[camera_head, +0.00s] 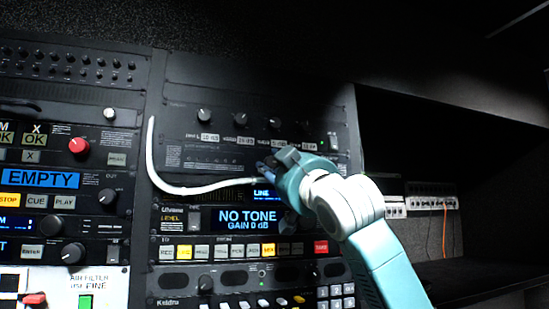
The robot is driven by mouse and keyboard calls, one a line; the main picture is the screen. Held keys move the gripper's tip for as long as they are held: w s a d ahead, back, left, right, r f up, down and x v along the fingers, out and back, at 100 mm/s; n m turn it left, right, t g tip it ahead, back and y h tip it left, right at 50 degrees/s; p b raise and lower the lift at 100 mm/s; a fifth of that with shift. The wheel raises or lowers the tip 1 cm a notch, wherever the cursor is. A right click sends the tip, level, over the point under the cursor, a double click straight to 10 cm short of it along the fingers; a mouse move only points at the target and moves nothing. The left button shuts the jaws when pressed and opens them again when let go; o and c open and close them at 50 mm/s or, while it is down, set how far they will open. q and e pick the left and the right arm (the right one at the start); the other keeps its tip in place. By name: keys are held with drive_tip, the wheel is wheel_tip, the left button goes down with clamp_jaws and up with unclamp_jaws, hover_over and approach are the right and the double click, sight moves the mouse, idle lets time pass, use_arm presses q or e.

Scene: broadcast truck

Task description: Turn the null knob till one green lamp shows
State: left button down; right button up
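My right gripper (268,167) reaches in from the lower right, its fingertips against or close in front of the black rack panel (185,92). The hand hides the panel behind it. I cannot see whether the fingers are open or shut, or whether they hold a knob. Several dark knobs, such as this one (204,115), sit in a row above the gripper, with small white label windows below them. I cannot read which one is the null knob. My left gripper is out of view.
A white cable (160,183) curves across the panel to the gripper. Below is a unit with a "NO TONE" display (248,219) and lit buttons. A left rack has a red knob (79,146) and an "EMPTY" display (42,179). A dark shelf bay (480,270) opens at right.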

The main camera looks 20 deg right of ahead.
drive_tip(key=shift+c, duration=0.5)
clamp_jaws()
drive_tip(key=shift+f, duration=0.1)
drive_tip(key=shift+a+f+m+h+b, duration=0.15)
drive_tip(key=shift+m+h+b, duration=0.25)
drive_tip(key=shift+m+b, duration=0.35)
drive_tip(key=m+h+b, duration=0.1)
drive_tip(key=m, duration=0.2)
drive_tip(key=shift+a+h, duration=0.1)
drive_tip(key=shift+h, duration=0.2)
drive_tip(key=shift+w+m+h+b, duration=0.1)
drive_tip(key=shift+m+h+b, duration=0.3)
drive_tip(key=shift+m, duration=0.55)
drive_tip(key=shift+m+h, duration=0.7)
drive_tip(key=shift+m, duration=0.7)
